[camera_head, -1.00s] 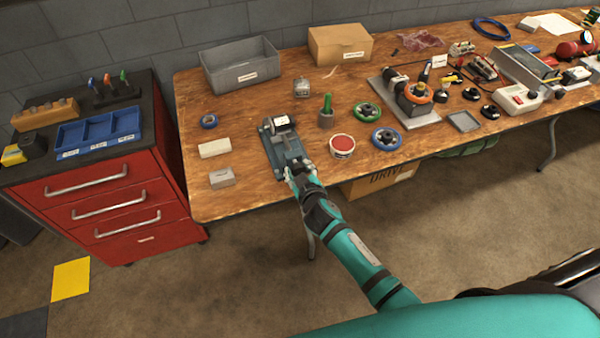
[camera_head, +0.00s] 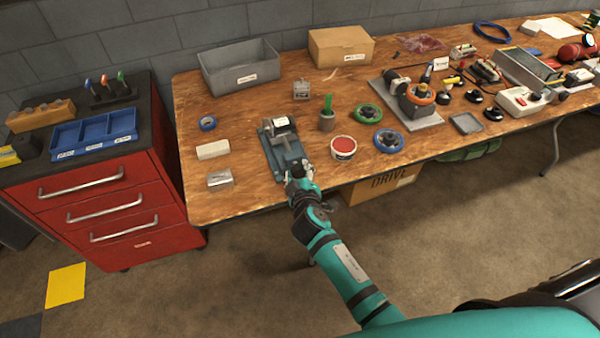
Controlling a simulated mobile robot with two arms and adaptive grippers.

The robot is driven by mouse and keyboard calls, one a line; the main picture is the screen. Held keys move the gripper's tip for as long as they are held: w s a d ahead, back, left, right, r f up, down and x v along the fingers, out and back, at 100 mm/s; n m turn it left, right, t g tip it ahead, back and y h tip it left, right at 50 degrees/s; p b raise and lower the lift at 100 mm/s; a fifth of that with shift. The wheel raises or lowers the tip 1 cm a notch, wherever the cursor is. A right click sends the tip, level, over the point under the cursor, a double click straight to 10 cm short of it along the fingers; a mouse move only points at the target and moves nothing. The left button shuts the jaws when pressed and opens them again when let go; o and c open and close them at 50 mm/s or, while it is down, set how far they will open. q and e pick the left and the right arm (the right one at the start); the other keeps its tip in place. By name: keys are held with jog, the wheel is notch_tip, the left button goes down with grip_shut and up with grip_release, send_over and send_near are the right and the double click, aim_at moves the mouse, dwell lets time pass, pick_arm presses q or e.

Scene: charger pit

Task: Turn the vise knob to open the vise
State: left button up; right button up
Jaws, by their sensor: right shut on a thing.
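The blue-grey vise (camera_head: 283,145) sits near the front edge of the wooden table, with a white label on its grey upper part. My right gripper (camera_head: 300,176) is at the vise's front end, by the table edge. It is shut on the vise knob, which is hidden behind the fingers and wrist. How far the vise jaws are apart is too small to tell. My left gripper is not in view.
A red-topped round tin (camera_head: 343,147) stands just right of the vise. A white block (camera_head: 213,150) and a grey block (camera_head: 220,178) lie to the left. Green (camera_head: 367,113) and blue (camera_head: 388,140) handwheels lie further right. A red drawer cabinet (camera_head: 110,215) stands left of the table.

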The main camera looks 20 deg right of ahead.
jog(key=o, duration=1.2)
jog(key=v, duration=1.2)
jog(key=shift+a, duration=0.1)
